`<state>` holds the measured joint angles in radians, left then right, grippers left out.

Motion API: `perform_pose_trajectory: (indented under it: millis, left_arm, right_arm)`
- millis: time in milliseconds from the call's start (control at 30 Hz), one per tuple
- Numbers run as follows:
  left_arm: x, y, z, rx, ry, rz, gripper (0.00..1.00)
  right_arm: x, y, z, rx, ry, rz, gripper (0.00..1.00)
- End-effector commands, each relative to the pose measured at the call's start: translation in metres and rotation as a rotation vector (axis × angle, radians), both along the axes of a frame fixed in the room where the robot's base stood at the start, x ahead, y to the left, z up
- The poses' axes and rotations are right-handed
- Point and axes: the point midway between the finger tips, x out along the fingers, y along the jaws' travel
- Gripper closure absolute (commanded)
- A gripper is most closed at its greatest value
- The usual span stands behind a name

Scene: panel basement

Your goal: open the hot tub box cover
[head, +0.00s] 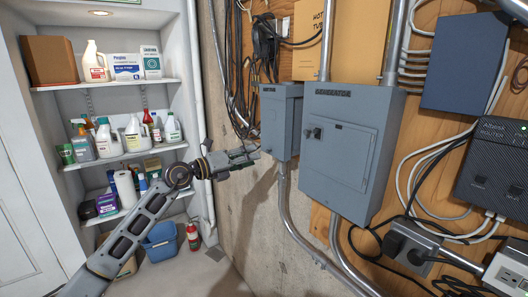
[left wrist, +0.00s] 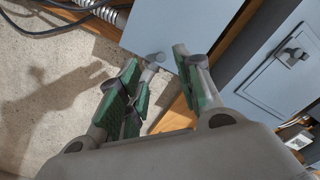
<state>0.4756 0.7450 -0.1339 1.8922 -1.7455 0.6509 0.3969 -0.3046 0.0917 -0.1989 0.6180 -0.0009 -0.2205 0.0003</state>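The words "HOT TUB" are on a tan panel (head: 308,45) at the top of the head view. Below it, a small grey box (head: 280,122) hangs on the wall, its cover shut; its own small label is too blurred to read. My left gripper (head: 252,153) is at this box's lower left edge. In the left wrist view, the small box's grey face (left wrist: 185,25) is just beyond the left gripper (left wrist: 168,62). The green-padded fingers are apart with nothing between them. I cannot tell whether a fingertip touches the box. My right gripper is not in view.
A larger grey box labelled "GENERATOR" (head: 350,145) is close on the right, with a latch. Conduits (head: 290,215) run below the boxes, and black cables (head: 235,75) hang to the left. Shelves (head: 125,155) with bottles stand at the left. Bare concrete wall is below the gripper.

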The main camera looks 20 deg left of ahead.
Motion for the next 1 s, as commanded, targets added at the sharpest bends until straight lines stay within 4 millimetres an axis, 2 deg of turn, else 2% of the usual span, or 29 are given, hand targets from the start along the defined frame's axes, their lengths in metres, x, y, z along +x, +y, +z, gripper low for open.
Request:
perform_pose_trajectory:
  millis: [433, 700, 1000]
  left_arm:
    - [0.038, -0.030, 0.002, -0.001, -0.002, -0.001, 0.65]
    - [0.049, -0.039, 0.001, 0.000, -0.001, -0.001, 0.65]
    - [0.051, -0.040, 0.000, 0.001, -0.001, 0.000, 0.65]
  right_arm:
    - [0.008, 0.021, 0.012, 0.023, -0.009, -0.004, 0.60]
    - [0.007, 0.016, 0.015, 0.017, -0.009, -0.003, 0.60]
    - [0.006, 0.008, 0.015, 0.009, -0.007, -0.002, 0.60]
